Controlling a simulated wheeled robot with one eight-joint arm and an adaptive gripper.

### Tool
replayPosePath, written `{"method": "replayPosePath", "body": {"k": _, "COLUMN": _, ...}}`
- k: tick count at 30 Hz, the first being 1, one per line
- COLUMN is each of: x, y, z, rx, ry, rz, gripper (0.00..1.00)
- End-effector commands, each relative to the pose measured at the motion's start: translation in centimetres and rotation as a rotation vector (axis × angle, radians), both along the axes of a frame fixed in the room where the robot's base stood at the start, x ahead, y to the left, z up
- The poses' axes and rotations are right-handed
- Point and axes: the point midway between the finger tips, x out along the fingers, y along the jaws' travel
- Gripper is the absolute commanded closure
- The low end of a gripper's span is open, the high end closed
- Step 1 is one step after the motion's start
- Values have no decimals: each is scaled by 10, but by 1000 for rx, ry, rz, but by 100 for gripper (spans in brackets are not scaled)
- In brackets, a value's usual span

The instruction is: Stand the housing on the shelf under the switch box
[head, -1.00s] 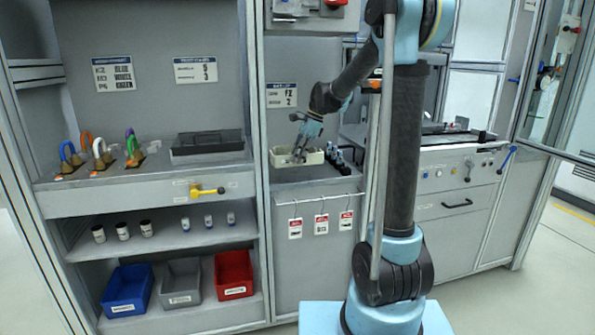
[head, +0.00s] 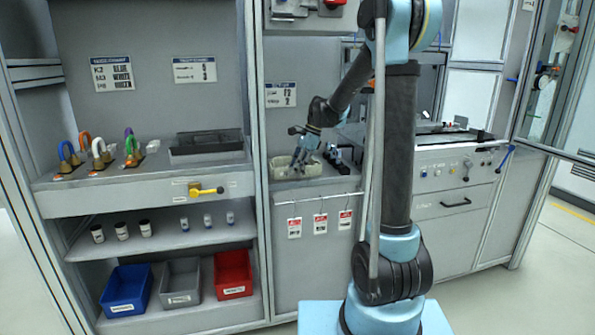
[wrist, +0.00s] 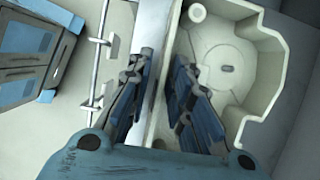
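The housing, a cream open-topped shell (head: 282,168), sits on the grey shelf (head: 300,190) in the middle bay. The switch box (head: 290,10), grey with a red switch, is on the wall above. My gripper (head: 299,165) reaches down at the housing's right part. In the wrist view, the housing (wrist: 225,45) shows its inside, with a round boss and a slot. My gripper (wrist: 164,60) has its fingers apart on either side of the housing's long wall, one outside and one inside. A gap seems to show between fingers and wall; the fingertips' depth is unclear.
Dark upright pieces (head: 340,157) stand close right of the housing. A rail with red-and-white tags (head: 320,222) runs below the shelf front. On the left, a bench holds several coloured padlock-like pieces (head: 99,152) and a dark tray (head: 207,148).

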Motion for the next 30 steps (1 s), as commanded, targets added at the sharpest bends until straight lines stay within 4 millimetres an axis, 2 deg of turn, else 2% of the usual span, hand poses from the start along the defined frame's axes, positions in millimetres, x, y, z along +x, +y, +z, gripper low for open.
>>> {"method": "replayPosePath", "body": {"k": 9, "x": 0, "y": -1, "z": 0, "rx": 0, "ry": -1, "rz": -1, "gripper": 75}}
{"method": "replayPosePath", "body": {"k": 14, "x": 1, "y": -4, "z": 9, "rx": 0, "ry": 0, "rz": -2, "gripper": 75}}
{"method": "replayPosePath", "body": {"k": 30, "x": 9, "y": -40, "z": 95, "rx": 0, "ry": 0, "rz": -4, "gripper": 75}}
